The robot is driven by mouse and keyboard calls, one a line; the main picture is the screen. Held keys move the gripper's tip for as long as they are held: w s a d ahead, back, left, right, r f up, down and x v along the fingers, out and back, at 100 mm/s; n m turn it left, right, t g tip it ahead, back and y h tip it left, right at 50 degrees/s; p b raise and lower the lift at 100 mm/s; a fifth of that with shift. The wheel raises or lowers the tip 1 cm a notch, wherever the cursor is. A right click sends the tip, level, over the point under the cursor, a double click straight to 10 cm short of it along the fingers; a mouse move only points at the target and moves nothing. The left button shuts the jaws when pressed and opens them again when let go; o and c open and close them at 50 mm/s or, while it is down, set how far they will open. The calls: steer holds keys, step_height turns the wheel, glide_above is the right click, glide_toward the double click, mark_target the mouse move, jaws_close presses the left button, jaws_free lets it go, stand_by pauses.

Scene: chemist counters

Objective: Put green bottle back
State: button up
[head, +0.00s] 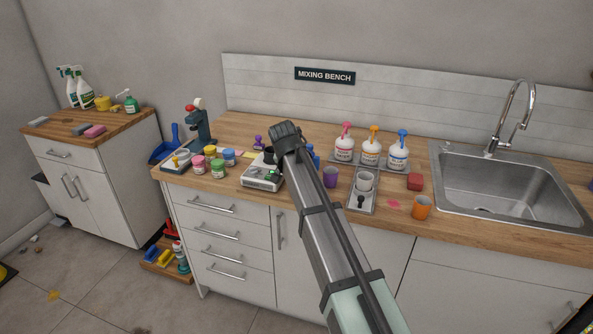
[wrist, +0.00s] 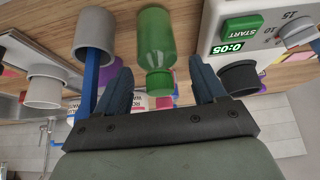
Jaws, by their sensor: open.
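My gripper (wrist: 160,66) is open, with one dark blue-grey finger on either side of the bottle's line. I see no clear contact between the fingers and the bottle. In the head view my gripper (head: 287,131) reaches over the mixing bench, and my arm hides the area below it. I cannot make out this bottle there.
A white device (wrist: 222,28) with a START button and a dark cup (wrist: 238,76) are right of the bottle. A grey cylinder (wrist: 95,30) is to its left. Pump bottles (head: 370,151), a purple cup (head: 330,177) and the sink (head: 510,185) are along the bench.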

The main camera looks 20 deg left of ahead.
steer(key=shift+r, duration=0.1)
steer(key=v, duration=1.2)
steer(key=shift+d, duration=0.1)
steer(key=s+d+f+n+g+y, duration=0.1)
steer(key=s+d+f+n, duration=0.1)
steer(key=f, duration=0.7)
steer(key=s+d+f+n+g, duration=0.1)
steer(key=s+d+f+n, duration=0.1)
steer(key=f, duration=0.7)
steer(key=s+d+f+m+g+h, duration=0.15)
steer(key=s+d+f, duration=0.25)
steer(key=d+f, duration=0.85)
steer(key=s+d+f+g+h, duration=0.1)
steer(key=s+d+f+g, duration=0.25)
steer(key=d+f, duration=0.9)
steer(key=s+d+f+m+g, duration=0.1)
steer(key=s+d+f, duration=0.3)
steer(key=s+f, duration=0.4)
steer(key=s+d+f+g, duration=0.2)
steer(key=s+d+f, duration=0.2)
steer(key=s+f, duration=0.4)
steer(key=s+d+f+g+y, duration=0.1)
steer(key=s+d+f, duration=0.2)
steer(key=s, duration=0.6)
steer(key=s+d+f+m+g, duration=0.1)
steer(key=s+d+f+g, duration=0.1)
steer(key=s, duration=0.7)
steer(key=shift+s+d+f+y, duration=0.15)
steer(key=shift+d+f+y, duration=0.2)
steer(key=shift+d+f, duration=0.5)
